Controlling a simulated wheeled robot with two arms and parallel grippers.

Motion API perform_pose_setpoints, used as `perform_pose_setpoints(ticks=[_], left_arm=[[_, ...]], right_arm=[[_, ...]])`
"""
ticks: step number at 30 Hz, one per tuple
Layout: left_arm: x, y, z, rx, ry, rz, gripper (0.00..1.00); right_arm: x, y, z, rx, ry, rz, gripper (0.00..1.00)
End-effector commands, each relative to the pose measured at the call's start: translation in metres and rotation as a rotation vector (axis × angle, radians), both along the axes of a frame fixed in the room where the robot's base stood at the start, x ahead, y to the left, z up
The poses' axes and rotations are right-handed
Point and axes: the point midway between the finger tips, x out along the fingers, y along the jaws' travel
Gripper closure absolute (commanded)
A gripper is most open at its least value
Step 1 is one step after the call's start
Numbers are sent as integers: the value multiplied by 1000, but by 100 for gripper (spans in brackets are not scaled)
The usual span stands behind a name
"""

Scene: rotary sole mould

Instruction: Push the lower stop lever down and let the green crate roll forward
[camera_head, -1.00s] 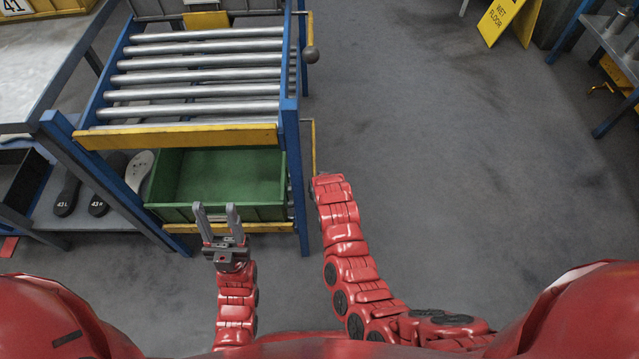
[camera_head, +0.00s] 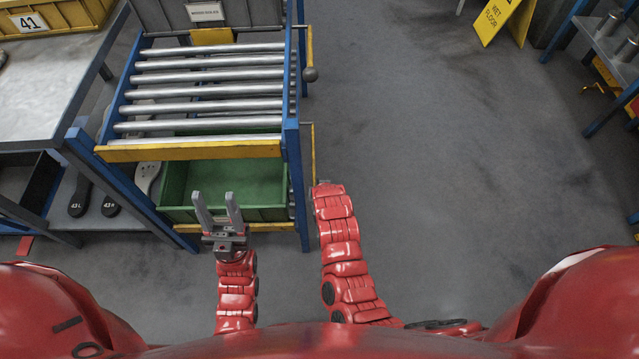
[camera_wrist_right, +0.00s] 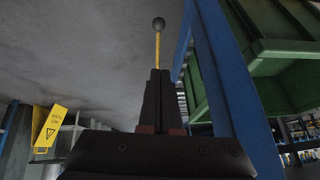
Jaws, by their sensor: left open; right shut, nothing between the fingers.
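The green crate (camera_head: 268,213) sits on the lower level of the blue roller rack, under the upper rollers. My left gripper (camera_head: 215,205) is open and empty, overlapping the crate's front wall in the head view; contact cannot be told. The lower stop lever (camera_head: 313,150) is a thin yellow bar along the rack's right side, just beyond my right arm's end. In the right wrist view, a yellow lever rod with a dark ball knob (camera_wrist_right: 158,24) stands past the tips of my right gripper (camera_wrist_right: 160,75), which is shut and empty. The crate (camera_wrist_right: 285,55) shows beyond the blue post.
The upper lever has a dark ball (camera_head: 310,74) at the rack's right. A yellow bar (camera_head: 190,150) crosses the upper level's front. A grey bench (camera_head: 60,100) and shelf with dark soles stand left. Floor to the right is clear up to a wet floor sign (camera_head: 500,20).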

Motion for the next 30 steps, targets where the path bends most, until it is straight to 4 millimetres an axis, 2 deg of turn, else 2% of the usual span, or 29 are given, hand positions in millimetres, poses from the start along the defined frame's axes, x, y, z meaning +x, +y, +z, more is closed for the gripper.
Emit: perform_pose_setpoints(ticks=[1, 15, 19, 30], left_arm=[[0, 0, 12, 0, 0, 0, 50], [0, 0, 66, 0, 0, 0, 50], [0, 0, 73, 0, 0, 0, 50], [0, 0, 72, 0, 0, 0, 50]], right_arm=[[-5, 0, 12, 0, 0, 0, 100], [-40, 0, 62, 0, -2, 0, 100], [-45, 0, 68, 0, -2, 0, 100], [-46, 0, 66, 0, -2, 0, 100]])
